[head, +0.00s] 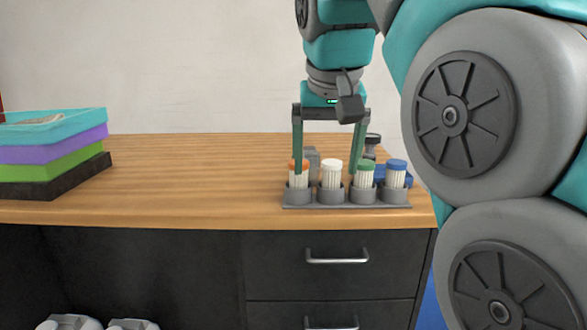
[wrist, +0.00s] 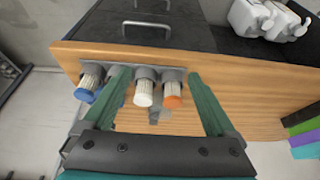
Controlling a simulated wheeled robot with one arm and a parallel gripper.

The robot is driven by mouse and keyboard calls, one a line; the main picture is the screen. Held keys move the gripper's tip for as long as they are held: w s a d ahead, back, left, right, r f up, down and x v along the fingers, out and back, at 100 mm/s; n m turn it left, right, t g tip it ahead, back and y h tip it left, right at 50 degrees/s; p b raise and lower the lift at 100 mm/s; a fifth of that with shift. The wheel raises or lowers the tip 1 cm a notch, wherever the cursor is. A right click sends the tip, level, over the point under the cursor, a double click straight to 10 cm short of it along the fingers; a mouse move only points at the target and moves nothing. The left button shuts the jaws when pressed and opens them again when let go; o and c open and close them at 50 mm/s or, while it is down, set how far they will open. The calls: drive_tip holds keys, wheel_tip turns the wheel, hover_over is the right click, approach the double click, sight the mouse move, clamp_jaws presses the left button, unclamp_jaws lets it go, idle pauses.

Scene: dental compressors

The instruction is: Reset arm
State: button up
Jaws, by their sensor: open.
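My gripper (head: 328,165) is open and points down over the right end of the wooden counter, with its two green fingers spread. It hangs at the grey rack (head: 345,206), which holds filters with orange (head: 299,166), white (head: 332,164), green (head: 366,165) and blue (head: 396,165) caps. In the wrist view, the white-capped filter (wrist: 144,93) and the orange-capped one (wrist: 173,94) show between the fingers (wrist: 160,85). The left finger there hides much of the green-capped filter. Nothing is seen held between the fingers.
Stacked turquoise, purple, green and black trays (head: 50,150) stand at the counter's left. Grey and blue items (head: 373,145) sit partly hidden behind the rack. Drawers (head: 335,258) are below the front edge. White-and-grey units (head: 95,323) show low at left. The middle counter (head: 190,175) is clear.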

drive_tip(key=s+d+f+g, duration=0.2)
drive_tip(key=s+d+f, duration=0.15)
drive_tip(key=f, duration=0.45)
drive_tip(key=s+d+f+g, duration=0.1)
drive_tip(key=s+d+f, duration=0.3)
drive_tip(key=f, duration=0.5)
drive_tip(key=s+d+f+g, duration=0.2)
drive_tip(key=s+f+g, duration=0.1)
drive_tip(key=s+f, duration=1.5)
drive_tip(key=shift+s+d+f, duration=0.25)
drive_tip(key=shift+s+f, duration=0.1)
drive_tip(key=shift+s, duration=0.1)
